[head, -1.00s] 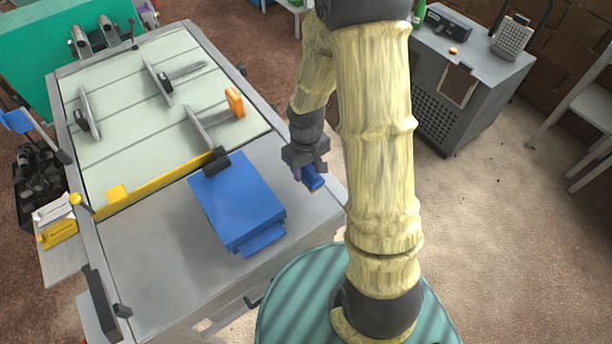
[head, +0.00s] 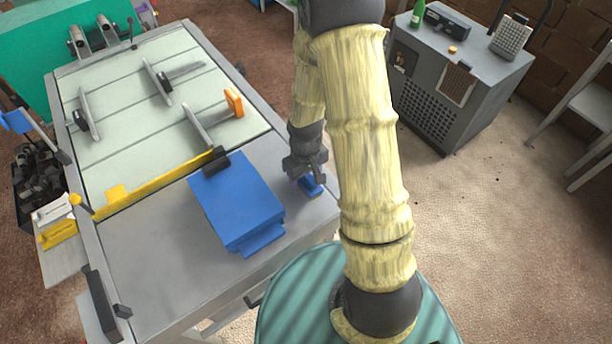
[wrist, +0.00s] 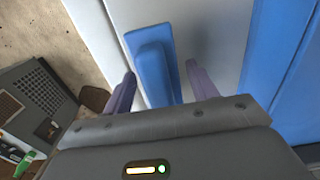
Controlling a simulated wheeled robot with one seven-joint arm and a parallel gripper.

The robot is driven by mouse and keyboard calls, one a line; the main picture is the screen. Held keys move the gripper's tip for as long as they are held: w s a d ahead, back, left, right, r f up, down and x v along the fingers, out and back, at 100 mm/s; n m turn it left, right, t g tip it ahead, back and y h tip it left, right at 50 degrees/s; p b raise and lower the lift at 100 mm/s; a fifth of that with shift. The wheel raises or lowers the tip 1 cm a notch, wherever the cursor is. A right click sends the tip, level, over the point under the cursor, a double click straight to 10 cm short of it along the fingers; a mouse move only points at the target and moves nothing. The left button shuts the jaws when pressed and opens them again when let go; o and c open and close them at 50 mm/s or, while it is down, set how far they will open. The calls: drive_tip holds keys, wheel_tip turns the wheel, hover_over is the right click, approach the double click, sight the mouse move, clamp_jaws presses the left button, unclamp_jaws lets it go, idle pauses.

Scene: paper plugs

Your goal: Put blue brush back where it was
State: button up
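The blue brush (head: 311,186) lies on the bare grey top near the right edge of the machine table (head: 160,265). In the wrist view the brush (wrist: 156,62) shows ahead of and between my two purple fingers, with a narrow gap on each side. My gripper (wrist: 160,75) is open, and in the head view it (head: 303,176) is just above the brush and partly hides it. I cannot tell how far the fingers reach down beside it.
A large blue block (head: 235,195) stands left of the brush; its side fills the right of the wrist view. A yellow fence (head: 155,188) and an orange-handled tool (head: 234,102) are farther back. A grey cabinet (head: 430,110) stands beyond the table on the right.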

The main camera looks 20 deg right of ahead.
drive_tip(key=shift+r, duration=0.1)
drive_tip(key=shift+w+r, duration=0.1)
drive_tip(key=shift+r, duration=0.4)
wheel_tip(320, 180, up, 11)
idle(0.3)
drive_tip(key=shift+r, duration=0.1)
drive_tip(key=shift+s, duration=0.2)
drive_tip(key=s+r+m+t, duration=0.2)
drive_tip(key=s+r+m, duration=0.1)
drive_tip(key=s, duration=0.4)
drive_tip(key=shift+s+r+m+t, duration=0.3)
drive_tip(key=shift+s+r, duration=0.05)
drive_tip(key=shift+r, duration=0.35)
